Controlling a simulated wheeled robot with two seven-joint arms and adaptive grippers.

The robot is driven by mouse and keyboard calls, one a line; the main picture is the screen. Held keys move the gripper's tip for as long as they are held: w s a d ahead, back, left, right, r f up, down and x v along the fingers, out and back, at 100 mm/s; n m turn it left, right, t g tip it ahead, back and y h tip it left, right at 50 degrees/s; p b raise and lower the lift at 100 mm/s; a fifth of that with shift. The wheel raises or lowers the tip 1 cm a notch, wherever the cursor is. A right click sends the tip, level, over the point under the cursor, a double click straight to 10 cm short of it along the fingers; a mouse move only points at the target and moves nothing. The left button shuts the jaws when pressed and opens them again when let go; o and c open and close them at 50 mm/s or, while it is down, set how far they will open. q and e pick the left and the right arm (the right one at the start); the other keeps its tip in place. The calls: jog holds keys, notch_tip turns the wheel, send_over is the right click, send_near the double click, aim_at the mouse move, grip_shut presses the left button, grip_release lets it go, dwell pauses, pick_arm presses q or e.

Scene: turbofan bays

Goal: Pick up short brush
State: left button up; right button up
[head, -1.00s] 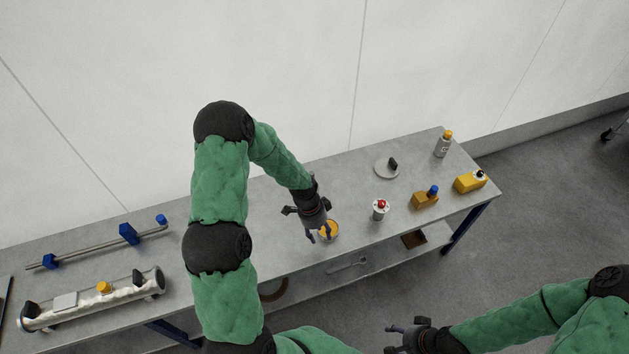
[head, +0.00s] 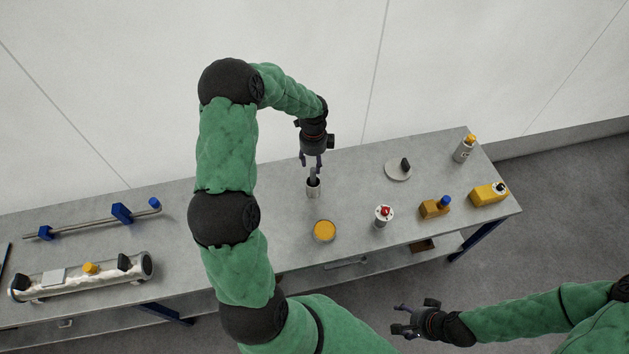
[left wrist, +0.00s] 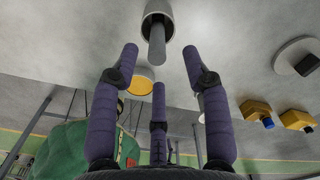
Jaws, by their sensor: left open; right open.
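The short brush (head: 313,174) appears as a grey handle standing up out of a small grey cup (head: 313,192) on the workbench. In the left wrist view the brush handle (left wrist: 157,46) shows at the top centre, its lower end hidden inside the cup (left wrist: 152,14). My left gripper (head: 311,163) is open, pointing down just above the cup, with its fingers around or beside the handle top; contact is not clear. My right gripper (head: 405,321) is open and empty, out in front of the bench.
An orange-topped round tin (head: 324,231) stands in front of the cup. To the right are a red-knobbed canister (head: 383,215), a grey disc (head: 398,170), yellow blocks (head: 434,208) and a bottle (head: 464,149). A long tube assembly (head: 80,275) lies at the left.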

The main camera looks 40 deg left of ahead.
aim_at(313, 175)
pick_arm(q)
notch_tip(313, 175, down, 2)
jog(key=shift+f, duration=0.2)
jog(key=shift+s+d+f+b, duration=0.1)
jog(key=shift+f+b, duration=0.65)
jog(key=shift+f, duration=0.6)
jog(key=shift+s+f+b, duration=0.1)
jog(key=shift+f+b, duration=0.6)
jog(key=shift+f, duration=0.6)
jog(key=shift+r, duration=0.1)
jog(key=shift+c, duration=0.3)
grip_shut()
